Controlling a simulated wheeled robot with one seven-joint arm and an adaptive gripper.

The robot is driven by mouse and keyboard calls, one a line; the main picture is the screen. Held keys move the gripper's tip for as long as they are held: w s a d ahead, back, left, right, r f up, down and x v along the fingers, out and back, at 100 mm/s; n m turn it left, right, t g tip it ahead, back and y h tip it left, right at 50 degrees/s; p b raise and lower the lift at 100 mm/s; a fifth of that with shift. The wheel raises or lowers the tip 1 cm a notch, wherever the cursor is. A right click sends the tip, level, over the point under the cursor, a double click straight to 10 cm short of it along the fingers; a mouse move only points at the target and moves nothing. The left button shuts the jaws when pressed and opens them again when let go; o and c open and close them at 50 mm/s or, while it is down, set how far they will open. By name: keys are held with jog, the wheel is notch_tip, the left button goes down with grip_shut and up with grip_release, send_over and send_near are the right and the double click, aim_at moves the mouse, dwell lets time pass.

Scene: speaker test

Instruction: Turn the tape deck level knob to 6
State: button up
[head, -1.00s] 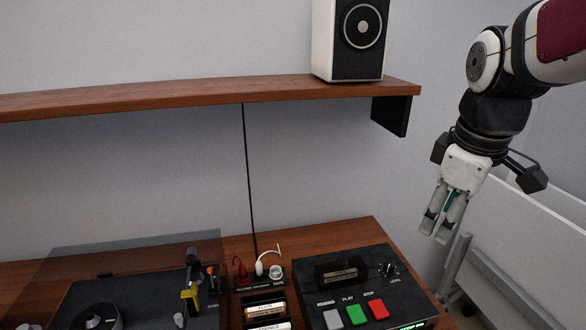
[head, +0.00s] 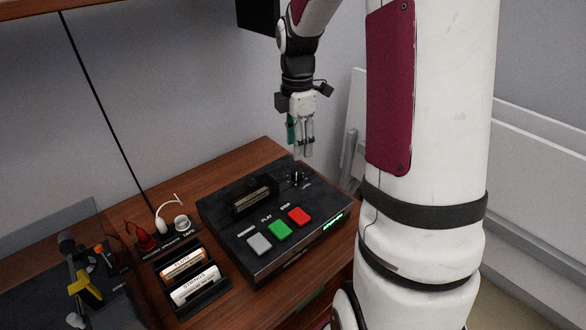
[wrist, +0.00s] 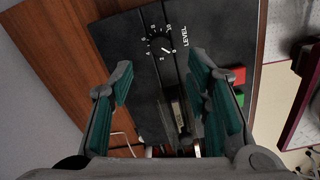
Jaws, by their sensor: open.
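The black tape deck (head: 240,225) sits on the wooden desk, with its level knob (head: 297,179) at the back right corner of its top. In the wrist view the small dark knob (wrist: 160,45) lies beyond the fingertips, inside a ring of white numbers beside the word LEVEL. A white pointer mark shows on the knob's lower right, seemingly towards the 0; its exact reading is too small to be sure. My gripper (head: 302,152) points down above the back right of the deck. Its two fingers (wrist: 160,72) are apart with nothing between them.
Grey, green and red buttons (head: 280,230) line the deck's front. Two labelled cassettes (head: 190,279) stand in a black holder left of it. A socket strip with red and white plugs (head: 165,235) lies behind them. A turntable (head: 85,285) is at far left.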

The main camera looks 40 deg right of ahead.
aim_at(297, 171)
notch_tip(297, 171, down, 9)
jog(key=shift+r+b, duration=0.15)
jog(key=shift+b, duration=0.25)
jog(key=shift+c, duration=0.5)
grip_shut()
